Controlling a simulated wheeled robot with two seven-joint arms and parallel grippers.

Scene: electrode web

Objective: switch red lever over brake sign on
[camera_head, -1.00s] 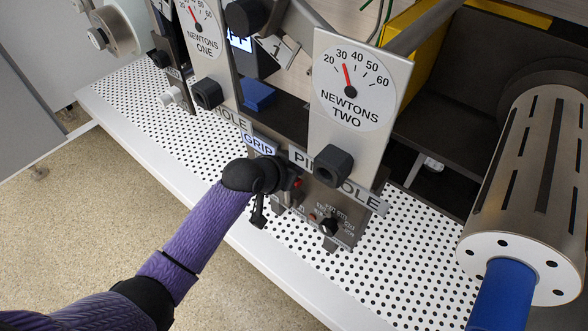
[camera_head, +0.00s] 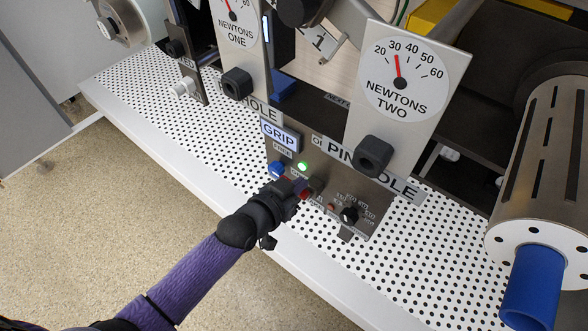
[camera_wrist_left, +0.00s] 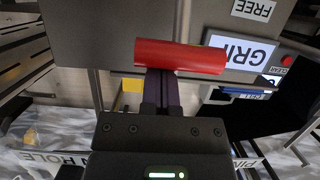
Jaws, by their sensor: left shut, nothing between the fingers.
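A red bar-shaped handle (camera_wrist_left: 180,56) lies across the wrist view, just beyond my left gripper's fingertips (camera_wrist_left: 161,78). Those fingers are shut with nothing between them; the tips meet the bar's lower edge in the picture, and I cannot tell whether they touch. In the head view my left gripper (camera_head: 296,189) is at the lower front of a dark control panel (camera_head: 285,155), close to a small red part (camera_head: 304,192). No sign reading brake is legible. A GRIP sign (camera_head: 280,135) is on that panel, and a FREE sign (camera_wrist_left: 253,9) shows in the wrist view. My right gripper is not in view.
A green lamp (camera_head: 302,166), blue button (camera_head: 277,170) and black knob (camera_head: 349,215) are on the panel. The NEWTONS TWO gauge plate (camera_head: 410,85) stands to the right. A slotted metal roller (camera_head: 545,160) is farther right.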

